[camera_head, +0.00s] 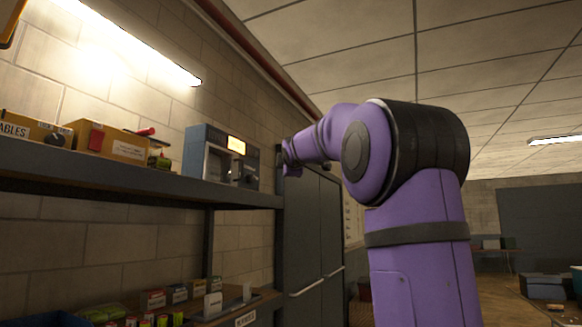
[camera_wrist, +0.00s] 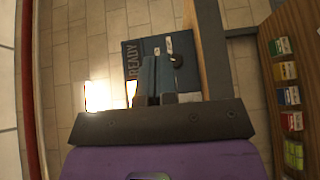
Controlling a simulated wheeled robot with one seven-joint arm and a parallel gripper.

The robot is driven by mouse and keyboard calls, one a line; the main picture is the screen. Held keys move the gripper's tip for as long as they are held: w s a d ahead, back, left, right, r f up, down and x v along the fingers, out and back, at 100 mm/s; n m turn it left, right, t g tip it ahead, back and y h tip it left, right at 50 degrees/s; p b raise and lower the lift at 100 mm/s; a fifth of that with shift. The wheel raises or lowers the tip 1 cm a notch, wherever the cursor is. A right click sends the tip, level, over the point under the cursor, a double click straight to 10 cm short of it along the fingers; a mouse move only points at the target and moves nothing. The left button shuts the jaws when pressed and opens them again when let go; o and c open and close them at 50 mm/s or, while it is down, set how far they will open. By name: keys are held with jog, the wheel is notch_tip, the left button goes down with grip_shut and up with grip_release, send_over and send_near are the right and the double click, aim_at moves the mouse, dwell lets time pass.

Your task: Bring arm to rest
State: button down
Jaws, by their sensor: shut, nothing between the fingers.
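My gripper (camera_wrist: 155,65) is shut and empty; its fingers show together in the middle of the wrist view, above the dark bar of its palm. In the head view my purple arm rises at the right and bends over to the left, its far end small near the tall cabinet (camera_head: 318,225). The fingers are too small to make out there. A blue-grey device with a lit yellow display (camera_head: 208,150) stands on the upper shelf, left of my arm's end. A dark panel lettered READY (camera_wrist: 185,60) lies behind the fingers in the wrist view.
The upper shelf (camera_head: 150,186) also holds yellow bins (camera_head: 105,141). A lower shelf (camera_head: 235,307) carries several small boxes; similar boxes show in the wrist view (camera_wrist: 287,70). A lamp (camera_head: 130,40) lights the block wall.

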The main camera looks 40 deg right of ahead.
jog(key=shift+s+d, duration=0.1)
jog(key=shift+s, duration=0.1)
jog(key=s+a+f+m+g+y, duration=0.1)
jog(key=s+a+f+m+y, duration=0.1)
jog(key=s+a+f, duration=0.4)
jog(key=s+a+f+m+g+y, duration=0.2)
jog(key=s+a+f+y, duration=0.1)
jog(key=a+f, duration=0.55)
jog(key=s+a+f+m+g+y, duration=0.1)
jog(key=s+a+f+m+y, duration=0.15)
jog(key=s+a+f, duration=0.35)
jog(key=s+a+f+m+g+y, duration=0.1)
jog(key=s+a+f+m+g, duration=0.1)
jog(key=s+a+f, duration=0.4)
jog(key=s+a+f+m+g+y, duration=0.2)
jog(key=s+a+f, duration=0.5)
jog(key=f, duration=0.8)
jog(key=s+g, duration=0.1)
jog(key=s, duration=0.2)
jog(key=shift+s+a, duration=0.25)
jog(key=shift+s, duration=0.05)
jog(key=c, duration=1.8)
grip_release()
